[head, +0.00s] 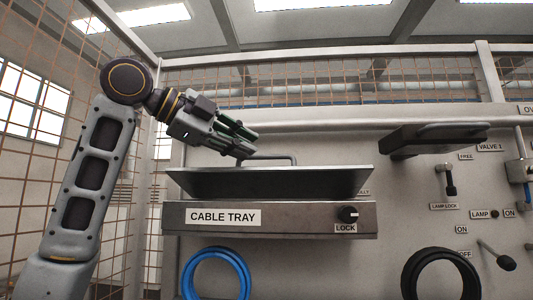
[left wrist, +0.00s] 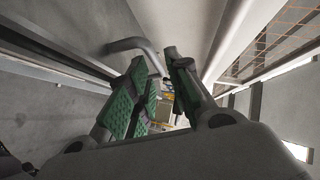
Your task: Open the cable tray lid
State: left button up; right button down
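The cable tray (head: 300,220) is a grey box on the wall panel with a "CABLE TRAY" label and a black LOCK knob (head: 348,214). Its lid (head: 270,183) is a dark plate above the box, tilted up with its underside facing me. A bent bar handle (head: 285,159) rises above the lid; it also shows in the left wrist view (left wrist: 128,44). My left gripper (head: 254,145) is at the handle's left end, its green-padded fingers apart. In the left wrist view the handle's bend lies by the fingertips (left wrist: 158,65); I cannot tell whether they touch. My right gripper is out of view.
A blue ring (head: 216,253) and a black ring (head: 405,270) hang below the tray. A dark shelf-like cover with a handle (head: 433,138) juts out at right, near levers and switches. Wire mesh (head: 30,130) stands at left.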

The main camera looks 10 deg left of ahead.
aim_at(266, 157)
pick_arm(q)
jog(key=shift+p+x, duration=0.75)
jog(key=shift+x, duration=2.7)
jog(key=shift+c, duration=0.4)
grip_shut()
